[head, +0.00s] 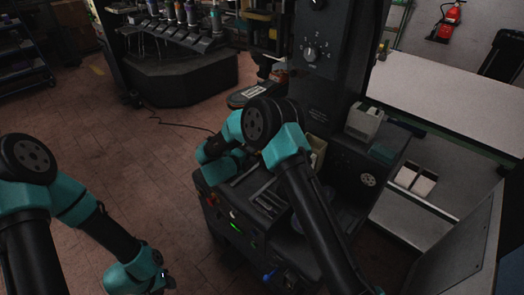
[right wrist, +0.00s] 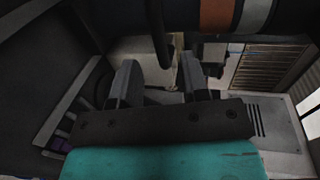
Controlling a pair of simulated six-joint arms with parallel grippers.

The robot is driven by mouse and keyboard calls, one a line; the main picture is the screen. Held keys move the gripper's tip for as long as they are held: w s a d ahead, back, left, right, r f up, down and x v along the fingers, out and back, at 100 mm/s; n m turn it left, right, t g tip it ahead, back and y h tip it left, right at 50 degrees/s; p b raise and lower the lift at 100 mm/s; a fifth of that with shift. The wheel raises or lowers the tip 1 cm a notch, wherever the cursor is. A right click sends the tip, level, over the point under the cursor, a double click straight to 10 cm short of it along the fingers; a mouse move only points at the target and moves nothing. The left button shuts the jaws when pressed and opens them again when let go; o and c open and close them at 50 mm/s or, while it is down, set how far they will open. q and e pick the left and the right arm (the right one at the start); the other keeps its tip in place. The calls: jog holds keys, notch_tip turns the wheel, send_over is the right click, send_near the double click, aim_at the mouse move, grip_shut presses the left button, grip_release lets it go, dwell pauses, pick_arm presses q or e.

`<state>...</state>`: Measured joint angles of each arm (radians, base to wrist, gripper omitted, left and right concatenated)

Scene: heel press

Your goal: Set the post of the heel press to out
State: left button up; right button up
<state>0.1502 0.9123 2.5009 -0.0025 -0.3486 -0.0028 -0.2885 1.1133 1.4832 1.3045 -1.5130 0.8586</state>
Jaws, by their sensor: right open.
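The heel press (head: 260,235) is a dark machine with an upright column (head: 325,50) that carries a numbered dial (head: 311,53). My right arm crosses in front of it in the head view, and its wrist hangs over the left part of the machine. My right gripper (right wrist: 158,82) is open in the right wrist view. A thin dark curved bar (right wrist: 160,35) shows just beyond the gap between its fingers. I cannot tell whether it is the post. My left gripper (head: 166,281) is low at the left, apart from the press; its jaws are too small to read.
A dark cylinder with orange and silver bands (right wrist: 217,14) crosses the top of the right wrist view. A white bench (head: 450,95) stands right of the press, with a pale box (head: 364,121) near it. The brick floor (head: 110,140) at left is mostly clear.

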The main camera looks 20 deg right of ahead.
jog(key=x, duration=0.6)
grip_shut()
dwell(0.3)
